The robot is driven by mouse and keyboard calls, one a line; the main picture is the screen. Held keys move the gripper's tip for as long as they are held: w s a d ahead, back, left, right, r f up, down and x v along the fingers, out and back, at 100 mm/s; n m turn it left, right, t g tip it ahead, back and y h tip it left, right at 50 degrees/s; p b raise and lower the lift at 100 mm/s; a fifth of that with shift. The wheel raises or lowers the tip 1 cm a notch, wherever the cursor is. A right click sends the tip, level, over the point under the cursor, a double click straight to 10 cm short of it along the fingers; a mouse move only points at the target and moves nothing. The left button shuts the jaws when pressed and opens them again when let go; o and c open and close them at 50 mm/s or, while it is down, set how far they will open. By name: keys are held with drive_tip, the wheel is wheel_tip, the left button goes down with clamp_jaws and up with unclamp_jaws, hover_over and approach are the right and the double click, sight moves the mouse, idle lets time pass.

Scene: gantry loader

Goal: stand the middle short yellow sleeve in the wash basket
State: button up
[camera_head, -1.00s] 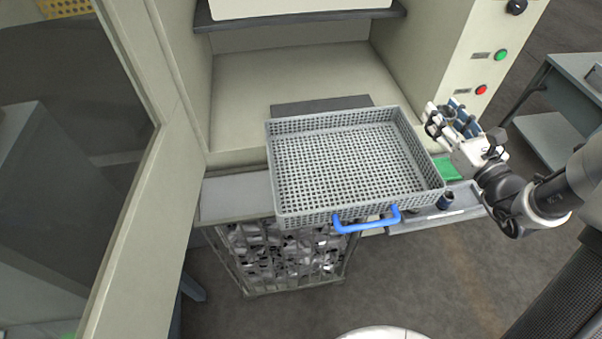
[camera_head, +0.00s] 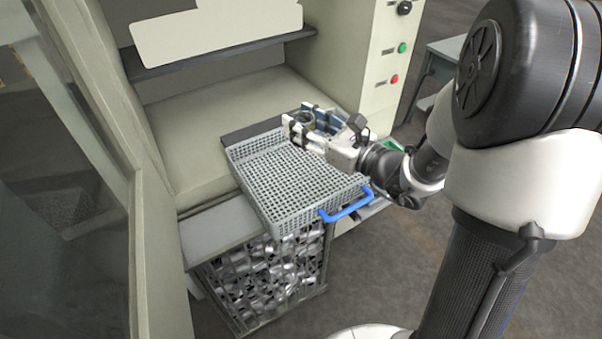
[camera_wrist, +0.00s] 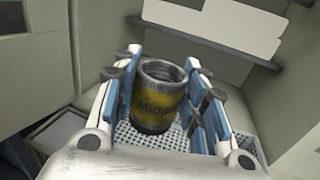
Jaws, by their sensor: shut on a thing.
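The yellow sleeve (camera_wrist: 152,108), with dark lettering that seems to read "Middle", a grey rim and an open top, is upright between the fingers of my gripper (camera_wrist: 160,95) in the wrist view. My gripper is shut on it. In the head view my gripper (camera_head: 308,126) is over the far right part of the wash basket, with the sleeve (camera_head: 304,117) partly hidden by the fingers. The grey mesh wash basket (camera_head: 262,212) has a blue handle (camera_head: 347,205) at its front right. I see no other part inside it, though my gripper hides its far right corner.
The basket rests at the machine's opening, above a bin of metal scrap (camera_head: 262,280). The machine's side walls and a shelf (camera_head: 220,55) border the space. A control panel with green and red buttons (camera_head: 394,78) is at the right. The basket's middle and left look clear.

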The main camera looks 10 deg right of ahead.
wheel_tip(320, 180, down, 14)
drive_tip(key=b, duration=0.4)
drive_tip(key=shift+r, duration=0.2)
drive_tip(key=shift+f+b, duration=0.55)
drive_tip(key=shift+f, duration=0.1)
drive_tip(key=o, duration=1.3)
drive_tip(key=shift+c, duration=0.2)
drive_tip(key=shift+r, duration=0.1)
